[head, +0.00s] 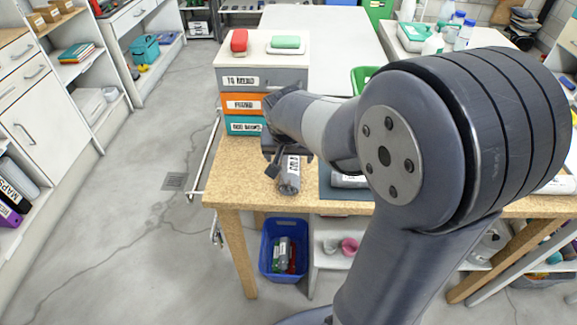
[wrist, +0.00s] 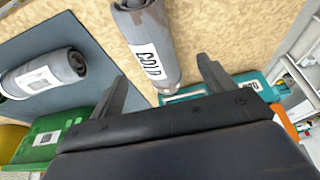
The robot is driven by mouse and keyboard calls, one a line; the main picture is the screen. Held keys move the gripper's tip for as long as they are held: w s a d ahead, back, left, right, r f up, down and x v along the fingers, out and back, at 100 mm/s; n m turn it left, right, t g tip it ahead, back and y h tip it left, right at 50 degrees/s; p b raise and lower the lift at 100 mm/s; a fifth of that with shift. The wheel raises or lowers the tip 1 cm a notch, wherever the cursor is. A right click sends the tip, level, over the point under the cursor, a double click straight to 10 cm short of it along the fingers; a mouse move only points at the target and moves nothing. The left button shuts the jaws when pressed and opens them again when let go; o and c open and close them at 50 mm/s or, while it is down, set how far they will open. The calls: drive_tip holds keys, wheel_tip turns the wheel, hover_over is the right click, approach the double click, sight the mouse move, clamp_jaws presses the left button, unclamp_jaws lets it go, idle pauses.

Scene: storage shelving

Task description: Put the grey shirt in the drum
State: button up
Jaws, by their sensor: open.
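A rolled grey shirt (head: 289,182) with a white label lies on the wooden table near its left end. In the wrist view the shirt (wrist: 150,35) points down between my fingers, its label reading something like "COLD". Another grey roll (head: 350,181) with a label lies on a dark mat to the right; it also shows in the wrist view (wrist: 48,73). My gripper (wrist: 163,72) is open, with one finger to each side of the labelled roll's near end. I cannot tell whether they touch. I cannot identify a drum in either view.
A stack of labelled drawers (head: 262,78) stands on the table behind the gripper, with a red item (head: 239,42) and a green item (head: 285,42) on top. A blue bin (head: 284,227) with things inside is below the table. Floor to the left is clear.

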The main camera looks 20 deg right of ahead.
sight(290, 161)
drive_tip(key=x, duration=0.4)
drive_tip(key=shift+f, duration=0.2)
drive_tip(key=c, duration=1.2)
drive_tip(key=shift+c, duration=0.2)
drive_tip(key=shift+r, duration=0.15)
